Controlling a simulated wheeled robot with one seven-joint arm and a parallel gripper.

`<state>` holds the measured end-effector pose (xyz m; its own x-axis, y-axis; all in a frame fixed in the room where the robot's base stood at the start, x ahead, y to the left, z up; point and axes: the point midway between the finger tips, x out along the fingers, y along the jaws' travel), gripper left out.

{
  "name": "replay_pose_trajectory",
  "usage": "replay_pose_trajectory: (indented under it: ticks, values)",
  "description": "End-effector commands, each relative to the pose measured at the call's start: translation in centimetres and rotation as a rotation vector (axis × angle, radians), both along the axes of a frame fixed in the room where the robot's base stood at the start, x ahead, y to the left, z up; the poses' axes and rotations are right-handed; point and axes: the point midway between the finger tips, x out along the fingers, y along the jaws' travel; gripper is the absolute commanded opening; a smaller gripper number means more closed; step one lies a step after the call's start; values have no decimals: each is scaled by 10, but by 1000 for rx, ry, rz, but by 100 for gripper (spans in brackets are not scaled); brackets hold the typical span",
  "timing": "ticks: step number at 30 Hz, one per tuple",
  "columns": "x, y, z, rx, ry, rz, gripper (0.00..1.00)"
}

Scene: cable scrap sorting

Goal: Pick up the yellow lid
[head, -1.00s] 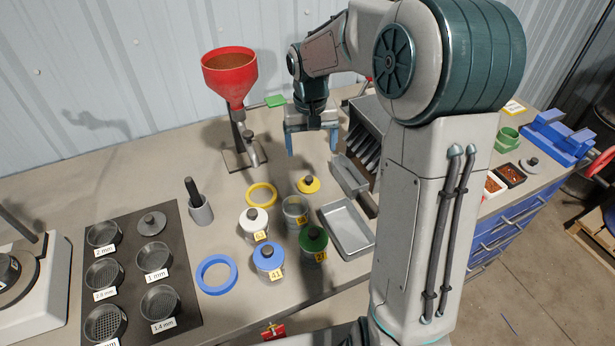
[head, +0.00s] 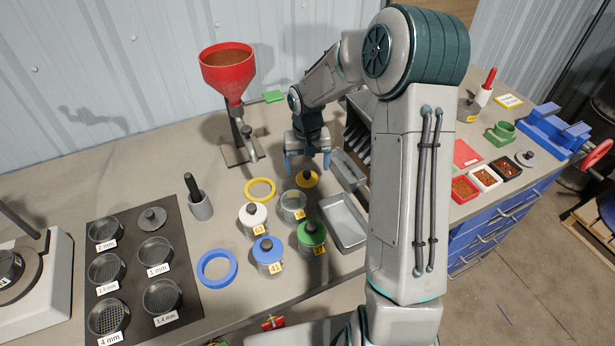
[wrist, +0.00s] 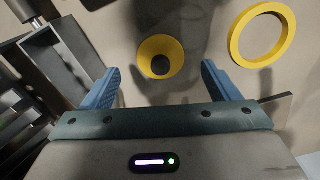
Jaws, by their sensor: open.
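The yellow lid (head: 307,179) with a dark knob lies on the bench beside the open, lidless jar (head: 293,206). In the wrist view the yellow lid (wrist: 160,57) shows ahead of and between my two blue fingers. My gripper (head: 308,168) is open and empty, pointing down just above and behind the lid. In the wrist view my gripper (wrist: 160,85) has its fingers wide apart, with the lid not touched by either. In the head view my gripper partly overlaps the area around the lid.
A yellow ring (head: 260,190) lies left of the lid. Jars with white (head: 253,216), blue (head: 267,250) and green (head: 312,233) lids stand in front. Grey metal trays (head: 344,222) lie to the right. A red funnel (head: 228,72) stands behind left.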

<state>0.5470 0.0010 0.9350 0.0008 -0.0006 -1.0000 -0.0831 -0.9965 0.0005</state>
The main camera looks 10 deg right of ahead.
Motion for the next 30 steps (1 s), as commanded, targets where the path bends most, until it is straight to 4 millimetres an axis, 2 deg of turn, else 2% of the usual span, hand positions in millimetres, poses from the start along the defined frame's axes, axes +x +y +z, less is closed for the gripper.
replay_pose_trajectory:
  ticks: [6,9,17,18,21,23,30]
  values:
    - [-1,1,-30,1,3,0,82]
    - [-1,1,-38,1,2,1,82]
    - [0,1,-41,0,0,0,82]
    - [0,1,-41,0,0,0,77]
    - [0,1,-41,0,0,0,49]
    - [0,1,-41,0,0,0,34]
    - [0,1,-41,1,0,0,34]
